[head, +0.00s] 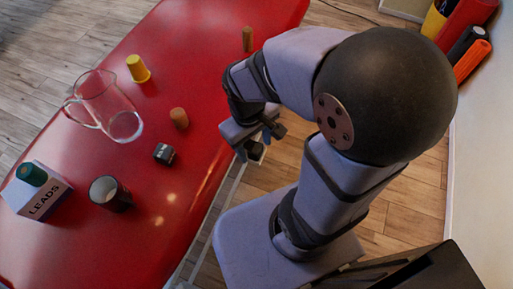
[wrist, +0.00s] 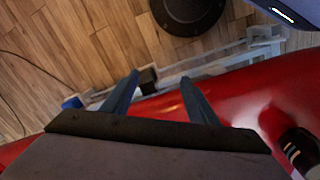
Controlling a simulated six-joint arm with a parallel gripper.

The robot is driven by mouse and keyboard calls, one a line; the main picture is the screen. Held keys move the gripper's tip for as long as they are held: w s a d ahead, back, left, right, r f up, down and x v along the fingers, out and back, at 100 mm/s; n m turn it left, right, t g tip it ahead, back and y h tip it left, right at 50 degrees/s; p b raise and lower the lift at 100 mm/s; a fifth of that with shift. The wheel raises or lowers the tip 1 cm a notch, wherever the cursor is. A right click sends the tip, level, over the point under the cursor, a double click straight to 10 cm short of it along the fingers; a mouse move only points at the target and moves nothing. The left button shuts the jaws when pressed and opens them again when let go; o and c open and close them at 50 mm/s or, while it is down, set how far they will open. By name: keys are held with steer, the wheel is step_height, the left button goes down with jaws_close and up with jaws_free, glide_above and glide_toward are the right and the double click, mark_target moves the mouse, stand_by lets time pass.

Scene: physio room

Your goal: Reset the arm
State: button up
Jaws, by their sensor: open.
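My gripper (head: 255,146) is in the head view at the right edge of the red treatment table (head: 190,210), with the arm folded back over my base. In the wrist view my gripper (wrist: 158,97) shows two blue-grey fingers spread apart with nothing between them. The fingers point past the table edge, with the wooden floor (wrist: 70,50) beyond them.
On the table are a glass jug (head: 100,105), a yellow cup (head: 138,68), two cork-coloured pieces (head: 179,117) (head: 247,38), a small black block (head: 164,154), a dark mug (head: 110,193) and a LEADS box (head: 42,198) with a green roll (head: 32,174) on it. Coloured rolls (head: 470,60) stand by the wall.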

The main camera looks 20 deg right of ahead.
steer(key=m, duration=0.1)
steer(key=s+m+y, duration=0.1)
steer(key=m, duration=0.1)
steer(key=shift+s+d+f, duration=0.1)
steer(key=shift+s+d, duration=0.05)
steer(key=shift+s, duration=0.1)
step_height(320, 180, up, 13)
steer(key=p, duration=1.3)
steer(key=shift+r, duration=0.2)
